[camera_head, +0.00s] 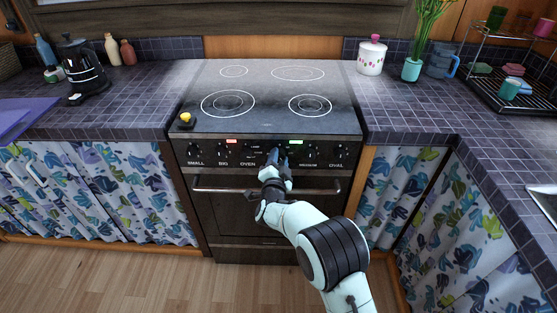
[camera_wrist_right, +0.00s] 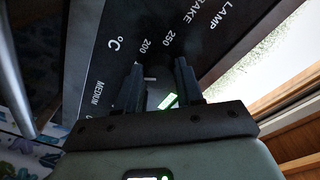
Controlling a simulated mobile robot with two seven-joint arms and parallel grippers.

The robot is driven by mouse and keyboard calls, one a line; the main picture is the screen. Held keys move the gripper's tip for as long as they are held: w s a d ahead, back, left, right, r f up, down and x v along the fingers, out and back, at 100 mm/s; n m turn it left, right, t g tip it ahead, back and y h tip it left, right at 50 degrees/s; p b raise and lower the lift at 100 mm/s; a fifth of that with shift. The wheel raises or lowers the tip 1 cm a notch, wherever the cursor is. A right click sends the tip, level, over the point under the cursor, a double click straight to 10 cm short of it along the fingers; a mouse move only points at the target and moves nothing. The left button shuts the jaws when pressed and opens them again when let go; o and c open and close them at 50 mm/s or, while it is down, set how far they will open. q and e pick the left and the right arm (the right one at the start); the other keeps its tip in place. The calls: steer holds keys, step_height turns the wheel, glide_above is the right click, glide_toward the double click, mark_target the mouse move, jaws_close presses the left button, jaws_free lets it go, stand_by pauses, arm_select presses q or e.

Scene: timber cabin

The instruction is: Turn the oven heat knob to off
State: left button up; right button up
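The black oven control panel (camera_head: 210,154) runs across the front of the stove, with several round knobs and printed labels. My right gripper (camera_head: 274,156) is at the middle of the panel and covers the knob there in the head view. In the right wrist view, the two dark fingers of my right gripper (camera_wrist_right: 160,72) stand apart in front of the panel (camera_wrist_right: 115,25), near the marks 200, 250 and °C. The space between the fingers is dark, so a grip on the knob cannot be made out. My left gripper is not in view.
The oven door handle (camera_head: 220,189) lies just below the panel. The flat cooktop (camera_head: 265,105) is above it, with a small yellow-and-black object (camera_head: 186,119) at its front left. The floor (camera_head: 150,285) is clear.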

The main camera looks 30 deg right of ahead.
steer(key=shift+c, duration=1)
